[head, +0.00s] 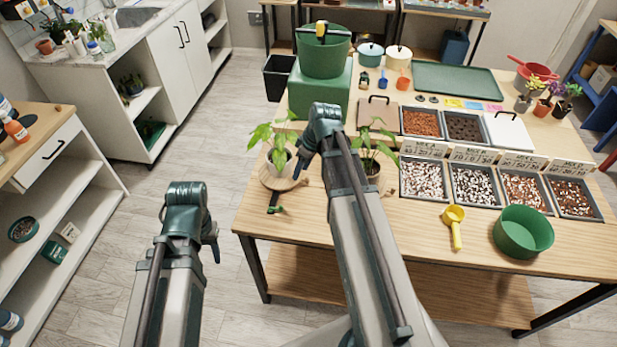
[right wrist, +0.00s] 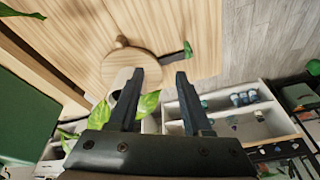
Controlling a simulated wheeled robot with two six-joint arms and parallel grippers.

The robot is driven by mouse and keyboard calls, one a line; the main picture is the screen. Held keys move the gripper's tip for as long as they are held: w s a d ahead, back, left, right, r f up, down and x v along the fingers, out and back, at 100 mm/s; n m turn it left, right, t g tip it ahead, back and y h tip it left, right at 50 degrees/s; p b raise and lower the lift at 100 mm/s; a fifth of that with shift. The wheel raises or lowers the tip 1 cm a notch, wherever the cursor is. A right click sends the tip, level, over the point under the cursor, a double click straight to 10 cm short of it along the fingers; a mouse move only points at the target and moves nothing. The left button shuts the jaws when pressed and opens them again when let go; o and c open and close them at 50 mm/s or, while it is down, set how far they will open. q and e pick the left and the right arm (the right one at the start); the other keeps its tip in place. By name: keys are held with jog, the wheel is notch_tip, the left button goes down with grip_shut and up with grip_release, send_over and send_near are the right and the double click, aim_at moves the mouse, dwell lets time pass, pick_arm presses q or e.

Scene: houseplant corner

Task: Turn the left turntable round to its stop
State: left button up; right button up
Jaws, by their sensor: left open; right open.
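The left turntable (head: 272,184) is a round wooden disc near the table's left front corner, bearing a potted leafy plant (head: 280,135). In the right wrist view the disc (right wrist: 130,66) has a wooden knob (right wrist: 120,42) at its rim; the pot and leaves (right wrist: 148,103) show near the fingers. A dark piece with a green end (head: 275,205) lies at the disc's front edge. My right gripper (right wrist: 160,77) is open and empty, over the turntable beside the plant; in the head view (head: 303,165) it is small. My left gripper (head: 212,245) is open, low over the floor, away from the table.
A second plant (head: 372,150) stands just right of my right arm, partly hidden by it. Mix trays (head: 422,181), a yellow scoop (head: 455,222) and a green bowl (head: 523,232) lie to the right. A green block with a bucket (head: 322,50) stands behind.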

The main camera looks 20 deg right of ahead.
jog(key=t, duration=0.1)
send_over(308, 177)
jog(key=s+d, duration=0.3)
jog(key=s, duration=0.2)
jog(key=shift+w+r+n, duration=0.15)
jog(key=shift+n, duration=0.15)
jog(key=shift+b, duration=0.3)
jog(key=b+x, duration=1.2)
jog(key=x, duration=0.1)
jog(key=shift+w+f, duration=0.3)
grip_shut()
